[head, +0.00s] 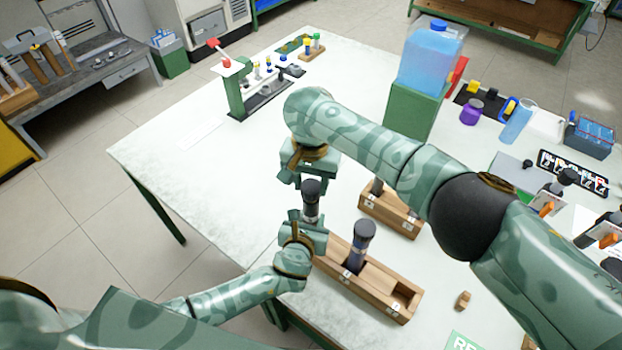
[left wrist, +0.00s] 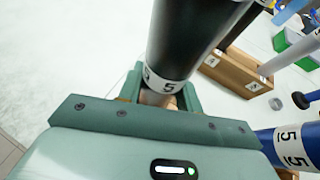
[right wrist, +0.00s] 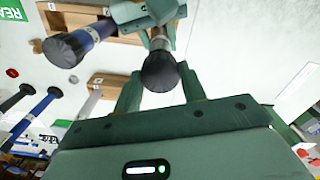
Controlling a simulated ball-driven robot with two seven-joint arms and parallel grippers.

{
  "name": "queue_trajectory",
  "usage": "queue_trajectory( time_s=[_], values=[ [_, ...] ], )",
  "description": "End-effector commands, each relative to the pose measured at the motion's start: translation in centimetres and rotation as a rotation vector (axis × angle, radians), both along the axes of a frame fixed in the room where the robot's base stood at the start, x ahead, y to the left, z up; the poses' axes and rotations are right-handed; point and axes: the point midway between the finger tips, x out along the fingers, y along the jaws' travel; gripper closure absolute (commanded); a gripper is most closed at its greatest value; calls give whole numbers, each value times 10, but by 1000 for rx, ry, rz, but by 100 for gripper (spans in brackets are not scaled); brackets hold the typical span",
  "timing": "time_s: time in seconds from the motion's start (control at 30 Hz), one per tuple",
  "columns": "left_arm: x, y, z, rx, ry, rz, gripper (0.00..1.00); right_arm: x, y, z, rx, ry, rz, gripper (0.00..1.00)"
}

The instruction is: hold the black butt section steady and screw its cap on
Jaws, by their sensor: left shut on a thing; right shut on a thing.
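The black butt section (head: 311,212) stands roughly upright in my left gripper (head: 305,228), which is shut on its lower part. In the left wrist view the black section (left wrist: 190,40) carries a white band marked 5 near the jaws (left wrist: 155,95). My right gripper (head: 309,182) is directly above, pointing down, shut on the dark cap (head: 311,187) at the top of the section. In the right wrist view the dark ribbed cap (right wrist: 160,72) is between the fingers. Whether its thread is fully seated cannot be seen.
A wooden block (head: 375,303) beside my left gripper holds a blue section with a black end (head: 361,245). A second wooden block (head: 403,222) stands behind it. A small wooden piece (head: 463,300) lies to the right. A green stand (head: 411,110) carries a blue water container (head: 430,60).

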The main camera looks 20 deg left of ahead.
Motion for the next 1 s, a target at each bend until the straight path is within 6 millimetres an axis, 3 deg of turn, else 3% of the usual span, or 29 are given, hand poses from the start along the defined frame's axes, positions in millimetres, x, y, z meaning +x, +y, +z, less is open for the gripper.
queue_trajectory(
  time_s=[0.37, 0.7, 1.0],
  values=[
    [0, 0, 0, 1, 1, 0, 100, 0, 0, 0, 0, 0, 0, 83],
    [0, 0, 0, 1, 1, 0, 100, 0, -1, -17, -1, -1, -2, 83],
    [0, 0, 0, 1, 1, 0, 100, 0, 0, -17, 0, -1, -2, 83]
  ],
)
